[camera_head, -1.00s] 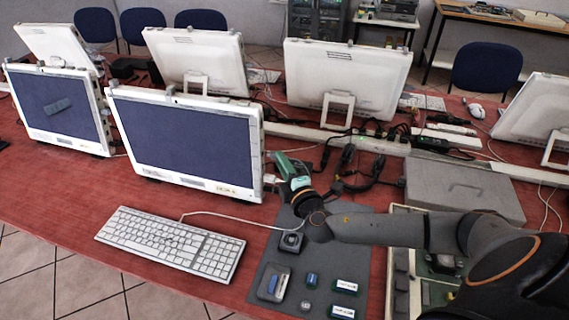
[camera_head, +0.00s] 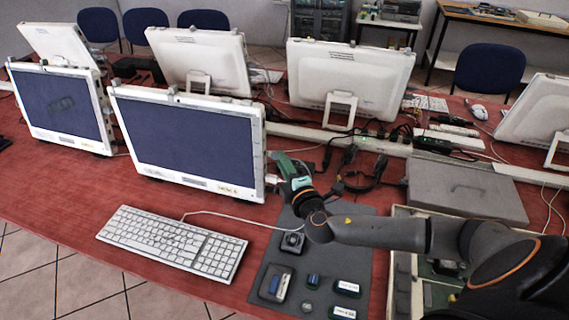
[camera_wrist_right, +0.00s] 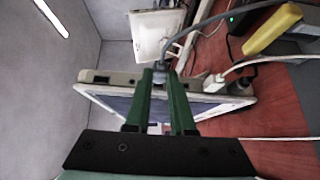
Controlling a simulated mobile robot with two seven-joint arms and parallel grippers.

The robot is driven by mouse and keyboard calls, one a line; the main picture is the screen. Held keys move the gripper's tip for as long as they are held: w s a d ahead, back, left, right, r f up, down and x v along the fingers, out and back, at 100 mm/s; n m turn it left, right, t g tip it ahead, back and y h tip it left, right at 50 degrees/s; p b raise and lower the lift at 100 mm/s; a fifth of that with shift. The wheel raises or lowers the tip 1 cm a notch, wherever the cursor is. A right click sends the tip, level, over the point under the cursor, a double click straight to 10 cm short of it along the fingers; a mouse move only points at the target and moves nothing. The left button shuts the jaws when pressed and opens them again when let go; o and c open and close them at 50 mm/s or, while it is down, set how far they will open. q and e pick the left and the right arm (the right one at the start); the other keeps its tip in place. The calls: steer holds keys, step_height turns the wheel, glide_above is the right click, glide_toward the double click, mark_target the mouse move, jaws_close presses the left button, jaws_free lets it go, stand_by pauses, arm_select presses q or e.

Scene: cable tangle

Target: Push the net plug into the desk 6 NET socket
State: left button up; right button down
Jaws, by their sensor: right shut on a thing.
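My right gripper (camera_head: 281,163) is at the right edge of the nearest large monitor (camera_head: 190,142). In the right wrist view, its two green fingers (camera_wrist_right: 161,74) are shut on a grey plug (camera_wrist_right: 161,67), the net plug as far as I can tell, with a grey cable (camera_wrist_right: 184,39) running up from it. The fingertips meet the monitor's side strip (camera_wrist_right: 122,78), which has dark socket openings. The fingers hide the NET socket, and I cannot tell how far the plug is in. My left gripper is not in view.
A white plug (camera_wrist_right: 213,83) and a dark plug sit along the same strip, right of my fingers. A keyboard (camera_head: 172,241) lies in front of the monitor. A dark mat (camera_head: 262,262) holds several small parts. A grey case (camera_head: 466,190) lies to the right.

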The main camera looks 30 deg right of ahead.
steer(key=shift+w+a, duration=0.7)
steer(key=shift+w, duration=0.1)
steer(key=c, duration=0.7)
jaws_free()
steer(key=shift+b+v, duration=0.8)
steer(key=shift+v, duration=5.45)
